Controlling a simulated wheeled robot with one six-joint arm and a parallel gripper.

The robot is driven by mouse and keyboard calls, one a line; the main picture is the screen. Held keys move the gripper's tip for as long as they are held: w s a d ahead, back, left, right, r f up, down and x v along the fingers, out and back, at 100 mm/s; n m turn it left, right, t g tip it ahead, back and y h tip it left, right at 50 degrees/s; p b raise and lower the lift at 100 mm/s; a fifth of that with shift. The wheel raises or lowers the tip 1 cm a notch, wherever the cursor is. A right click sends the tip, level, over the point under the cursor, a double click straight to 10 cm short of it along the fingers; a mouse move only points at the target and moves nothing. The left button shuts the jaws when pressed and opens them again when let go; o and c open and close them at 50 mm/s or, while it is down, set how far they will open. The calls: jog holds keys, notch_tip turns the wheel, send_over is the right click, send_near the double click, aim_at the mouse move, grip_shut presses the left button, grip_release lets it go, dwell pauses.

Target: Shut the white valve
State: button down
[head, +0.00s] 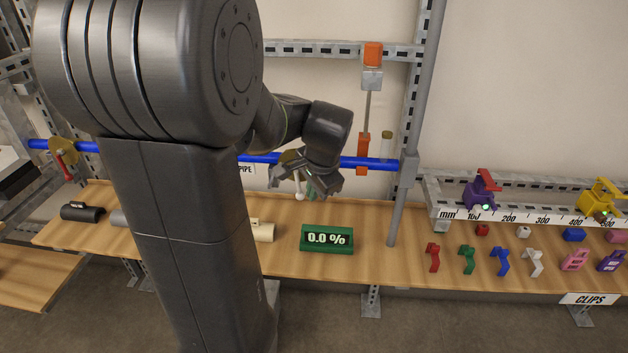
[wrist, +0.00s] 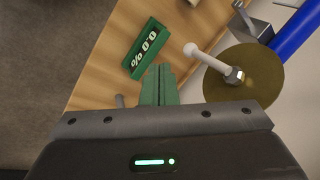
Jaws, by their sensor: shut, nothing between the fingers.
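The white valve has a white lever with a round knob (wrist: 205,60) and a brass disc body (wrist: 248,80) on the blue pipe, right of centre in the wrist view. In the head view its lever (head: 299,188) hangs down from the blue pipe, with the body mostly hidden behind my gripper. My gripper (wrist: 159,72) is shut, its green fingertips together and empty. The tips are beside the lever, apart from it in the wrist view. In the head view my gripper (head: 310,194) is at the pipe, by the lever. A green display (head: 327,238) reads 0.0 %.
The blue pipe (head: 377,163) runs along the rack above a wooden shelf (head: 370,262). A red-handled valve (head: 64,160) is at the far left. An upright post (head: 397,205) stands right of my gripper. Coloured clips (head: 467,259) lie farther right.

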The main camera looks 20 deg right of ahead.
aim_at(299, 195)
jog(key=w+f, duration=0.2)
jog(key=w, duration=0.1)
jog(key=w+f+p, duration=0.1)
jog(key=w, duration=0.1)
jog(key=shift+f, duration=0.15)
jog(key=shift+w+a, duration=0.35)
jog(key=shift+w, duration=0.15)
